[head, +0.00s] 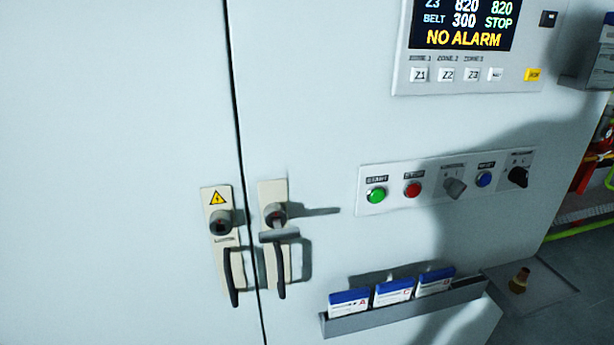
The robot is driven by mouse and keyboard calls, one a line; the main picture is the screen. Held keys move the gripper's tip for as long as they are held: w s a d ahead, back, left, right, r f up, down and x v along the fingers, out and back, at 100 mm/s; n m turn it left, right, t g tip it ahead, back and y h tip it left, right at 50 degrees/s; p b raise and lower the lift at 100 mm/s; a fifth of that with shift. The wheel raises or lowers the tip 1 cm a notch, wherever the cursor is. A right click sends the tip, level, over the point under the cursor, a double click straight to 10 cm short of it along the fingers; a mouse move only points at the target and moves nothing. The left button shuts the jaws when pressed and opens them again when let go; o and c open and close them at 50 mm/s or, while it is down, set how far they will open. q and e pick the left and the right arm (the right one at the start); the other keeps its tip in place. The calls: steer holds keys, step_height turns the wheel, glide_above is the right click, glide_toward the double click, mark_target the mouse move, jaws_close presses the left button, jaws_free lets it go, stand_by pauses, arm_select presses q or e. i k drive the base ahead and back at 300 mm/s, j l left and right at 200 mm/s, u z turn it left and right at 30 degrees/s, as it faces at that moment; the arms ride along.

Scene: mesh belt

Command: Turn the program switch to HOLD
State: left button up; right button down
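A grey control strip (432,203) is on the pale cabinet door, right of the middle in the head view. It carries two rotary switches: a grey knob (455,188) between the red and blue buttons, and a black knob (518,178) at the right end. The small labels above both knobs are too blurred to read, so I cannot tell which is the program switch or whether either points to HOLD. Neither of my grippers is in view, and nothing touches the knobs.
The strip also has green (376,196), red (413,190) and blue (484,180) buttons. A display (463,22) above reads NO ALARM. A card rack (405,310) juts out below. Two door handles (233,277) (280,270) stick out at left. A shadow crosses the door's right side.

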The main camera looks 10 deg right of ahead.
mark_target(518, 175)
steer(key=z, duration=1.5)
